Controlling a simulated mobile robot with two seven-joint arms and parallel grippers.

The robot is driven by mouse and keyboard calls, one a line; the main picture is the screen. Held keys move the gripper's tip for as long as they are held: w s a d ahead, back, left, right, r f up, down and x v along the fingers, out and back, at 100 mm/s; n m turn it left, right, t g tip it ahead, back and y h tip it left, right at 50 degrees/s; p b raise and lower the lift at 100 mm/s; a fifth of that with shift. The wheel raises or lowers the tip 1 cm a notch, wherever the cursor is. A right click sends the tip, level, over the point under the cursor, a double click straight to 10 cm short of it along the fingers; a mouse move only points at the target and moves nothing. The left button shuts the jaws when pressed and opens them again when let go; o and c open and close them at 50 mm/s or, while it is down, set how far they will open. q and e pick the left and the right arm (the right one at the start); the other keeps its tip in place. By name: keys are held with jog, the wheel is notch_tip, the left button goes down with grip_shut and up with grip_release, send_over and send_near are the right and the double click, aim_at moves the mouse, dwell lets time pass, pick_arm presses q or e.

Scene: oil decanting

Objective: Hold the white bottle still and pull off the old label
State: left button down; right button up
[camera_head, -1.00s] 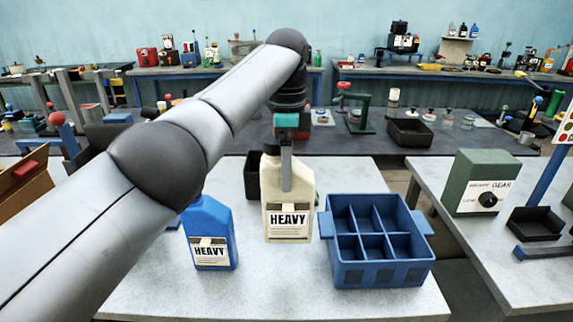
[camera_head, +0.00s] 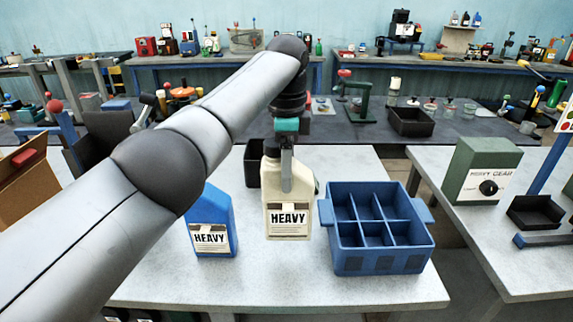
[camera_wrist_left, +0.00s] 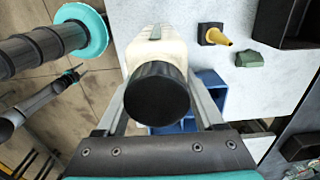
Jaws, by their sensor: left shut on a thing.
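The white bottle (camera_head: 273,208) is upright near the middle of the head view, with a black cap and a label (camera_head: 288,221) reading HEAVY on its front. My left gripper (camera_head: 286,172) is shut on its upper part from above, one finger showing in front. In the left wrist view the bottle's body (camera_wrist_left: 160,48) and black cap (camera_wrist_left: 156,95) lie between the two fingers. The bottle seems to hang a little above the table; its base contact is hard to tell. The label looks flat on the front.
A blue bottle (camera_head: 211,218) with a similar label stands to the left, partly behind my arm. A blue divided crate (camera_head: 380,262) stands close on the right with empty compartments. A dark bin (camera_head: 253,175) is behind. The front of the table (camera_head: 270,285) is clear.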

aim_at(287, 200)
pick_arm(q)
jog(key=shift+f, duration=3.9)
